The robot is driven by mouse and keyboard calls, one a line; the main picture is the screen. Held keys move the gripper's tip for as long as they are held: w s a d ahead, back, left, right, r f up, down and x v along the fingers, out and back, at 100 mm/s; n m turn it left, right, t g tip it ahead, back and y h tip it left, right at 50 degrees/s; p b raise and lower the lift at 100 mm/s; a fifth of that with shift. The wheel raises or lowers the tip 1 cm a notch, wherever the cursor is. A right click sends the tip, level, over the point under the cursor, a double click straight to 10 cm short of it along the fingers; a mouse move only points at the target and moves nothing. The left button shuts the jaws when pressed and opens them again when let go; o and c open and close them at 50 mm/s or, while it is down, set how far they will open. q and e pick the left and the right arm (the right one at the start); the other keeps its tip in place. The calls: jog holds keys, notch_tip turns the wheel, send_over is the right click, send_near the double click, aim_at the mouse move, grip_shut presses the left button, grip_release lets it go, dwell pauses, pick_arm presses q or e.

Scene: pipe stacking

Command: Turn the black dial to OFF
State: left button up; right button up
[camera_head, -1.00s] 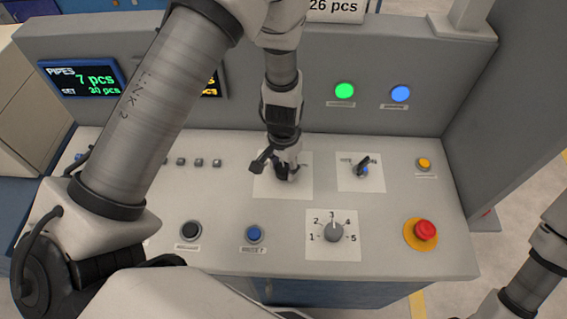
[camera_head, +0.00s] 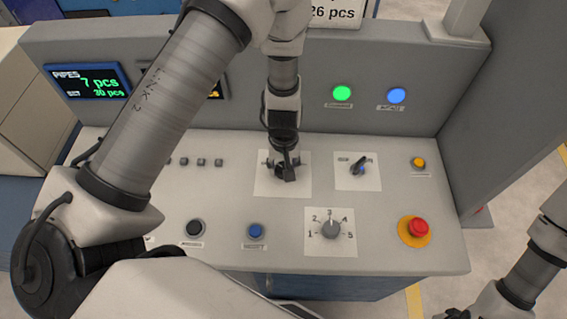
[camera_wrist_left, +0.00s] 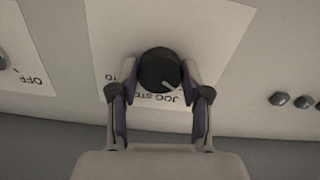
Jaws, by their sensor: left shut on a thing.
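A round black dial (camera_wrist_left: 159,70) with a white pointer line sits on a white label plate (camera_wrist_left: 125,35) in the left wrist view. My left gripper (camera_wrist_left: 160,96) is shut on the dial, one finger on each side. In the head view my left gripper (camera_head: 283,170) is down on that plate (camera_head: 263,183) and hides most of the dial. No OFF print shows on the visible part of this plate. My right gripper is not in view; only right arm links show at bottom right.
A black-handled switch (camera_head: 358,168) stands on the plate to the right; its OFF print (camera_wrist_left: 27,76) shows in the wrist view. A numbered grey knob (camera_head: 330,229), red mushroom button (camera_head: 417,227) and blue button (camera_head: 255,231) lie nearer the front edge.

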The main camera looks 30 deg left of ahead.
pick_arm(q)
jog(key=shift+s+f, duration=0.1)
jog(key=shift+s, duration=0.05)
dwell(0.4)
jog(key=o, duration=1.1)
jog(key=shift+o, duration=0.2)
notch_tip(320, 180, up, 12)
